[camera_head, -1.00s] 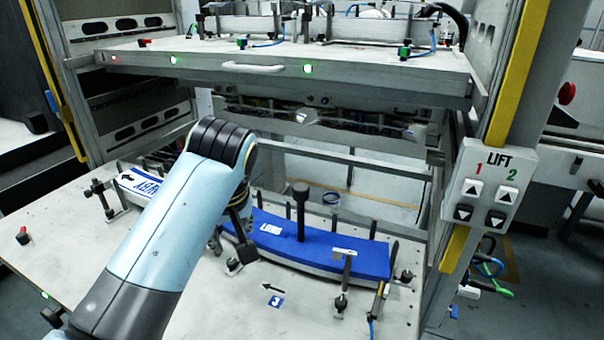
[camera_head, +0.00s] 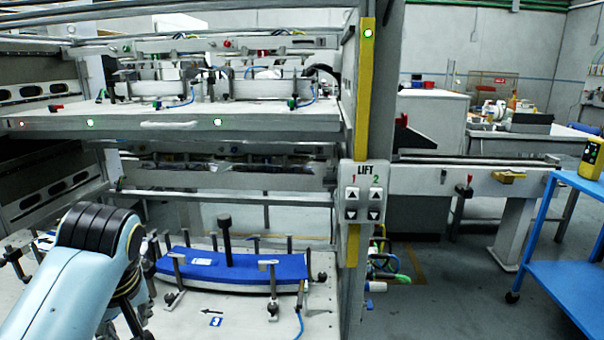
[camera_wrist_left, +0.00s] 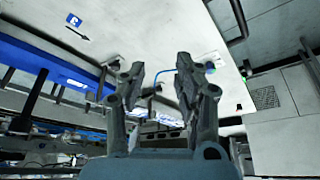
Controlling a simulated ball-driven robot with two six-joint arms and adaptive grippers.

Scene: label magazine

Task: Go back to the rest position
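My left arm comes in at the lower left of the head view, and its gripper is largely hidden behind the arm links. In the left wrist view my left gripper (camera_wrist_left: 160,82) is open, its two fingers apart with nothing between them. The blue-topped curved stack (camera_head: 236,264) sits on the grey lower table (camera_head: 240,325), to the right of my left arm. It also shows at the left of the left wrist view (camera_wrist_left: 30,58), apart from the fingers. My right gripper is in neither view.
Clamps and posts, including a tall black post (camera_head: 226,240), stand around the stack. An upper shelf (camera_head: 270,122) hangs above. A LIFT button panel (camera_head: 364,192) is on the frame's right post. A blue cart (camera_head: 565,275) stands at the far right, with open floor left of it.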

